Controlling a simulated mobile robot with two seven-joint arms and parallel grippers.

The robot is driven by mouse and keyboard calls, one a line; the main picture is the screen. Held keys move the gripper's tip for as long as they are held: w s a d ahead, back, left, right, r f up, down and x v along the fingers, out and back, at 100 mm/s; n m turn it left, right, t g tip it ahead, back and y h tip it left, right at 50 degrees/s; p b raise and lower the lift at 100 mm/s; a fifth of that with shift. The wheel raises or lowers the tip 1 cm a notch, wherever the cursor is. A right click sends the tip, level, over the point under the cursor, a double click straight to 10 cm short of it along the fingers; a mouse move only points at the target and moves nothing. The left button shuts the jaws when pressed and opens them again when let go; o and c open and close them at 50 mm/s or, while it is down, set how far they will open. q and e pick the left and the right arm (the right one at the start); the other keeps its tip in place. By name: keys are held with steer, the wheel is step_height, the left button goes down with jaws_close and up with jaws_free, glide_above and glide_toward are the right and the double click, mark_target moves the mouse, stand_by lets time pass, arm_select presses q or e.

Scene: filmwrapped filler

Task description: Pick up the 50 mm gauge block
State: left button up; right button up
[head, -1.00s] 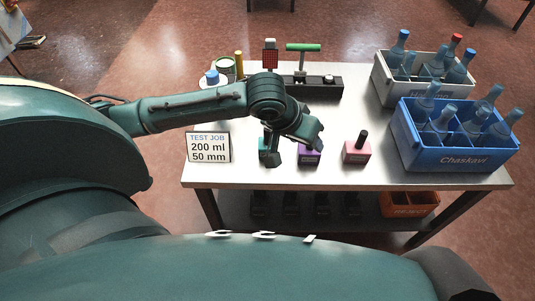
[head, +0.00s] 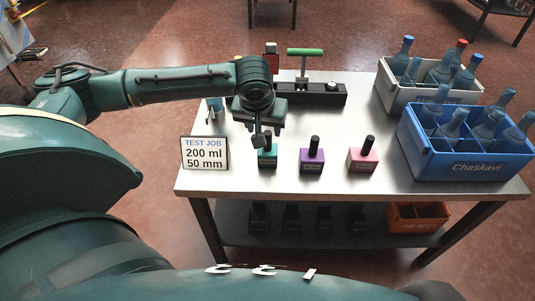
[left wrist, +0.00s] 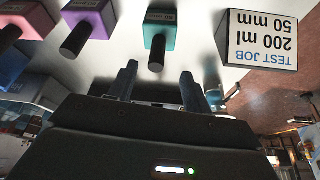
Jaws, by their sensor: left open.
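Three blocks with black knobs stand in a row on the table: teal (head: 267,158), purple (head: 311,162) and pink (head: 362,161). Their labels are too small to read, so I cannot tell which is 50 mm. In the left wrist view the teal block (left wrist: 161,27) is nearest the jaws, with the purple block (left wrist: 93,14) beside it. My left gripper (head: 261,135) is above and just behind the teal block and partly overlaps its knob. In the left wrist view its two fingers (left wrist: 160,88) are apart and hold nothing. My right gripper is out of view.
A sign (head: 205,153) reading "TEST JOB 200 ml 50 mm" stands at the left front. A black fixture (head: 318,94) with a green-handled tool (head: 304,53) is behind. Blue (head: 468,166) and grey (head: 390,91) bottle crates fill the right. An orange bin (head: 418,216) sits on the lower shelf.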

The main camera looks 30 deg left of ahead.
mark_target(268, 133)
arm_select(q)
steer(key=x, duration=0.1)
steer(key=b+x, duration=0.1)
steer(key=x, duration=0.2)
steer(key=shift+w+d+f+b, duration=0.2)
steer(key=shift+w+f+b, duration=0.1)
steer(key=shift+w+a+f, duration=0.1)
steer(key=shift+f, duration=0.1)
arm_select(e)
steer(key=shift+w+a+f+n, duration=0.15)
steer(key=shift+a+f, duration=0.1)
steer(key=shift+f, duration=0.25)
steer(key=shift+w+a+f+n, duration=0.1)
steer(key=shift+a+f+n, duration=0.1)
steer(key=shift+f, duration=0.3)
arm_select(q)
steer(key=shift+c, duration=0.9)
steer(key=c, duration=0.7)
jaws_close()
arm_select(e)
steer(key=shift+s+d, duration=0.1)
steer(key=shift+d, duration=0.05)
